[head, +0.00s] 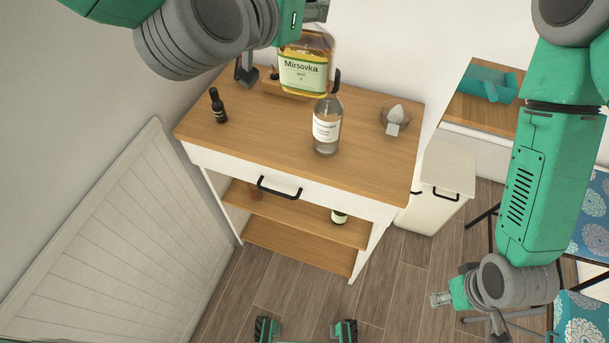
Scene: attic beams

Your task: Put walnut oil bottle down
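The walnut oil bottle, which I take to be the one with yellow liquid and a "Mirsovka" label (305,68), hangs above the back of the wooden-topped cabinet (265,133). My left gripper (303,22) is at its upper end and appears shut on it; the neck is hidden and the fingers are barely seen. The bottle looks upright and overlaps the top of a clear bottle in the picture. My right gripper (441,299) is low at the right, above the floor and away from the bottle; its finger opening cannot be made out.
On the cabinet stand a clear labelled bottle (327,128), a small dark bottle (218,106) and a pale grey faceted object (395,118). A wooden tray (272,88) lies behind. The front left and front right of the top are clear. A white bin-like unit (447,168) stands at right.

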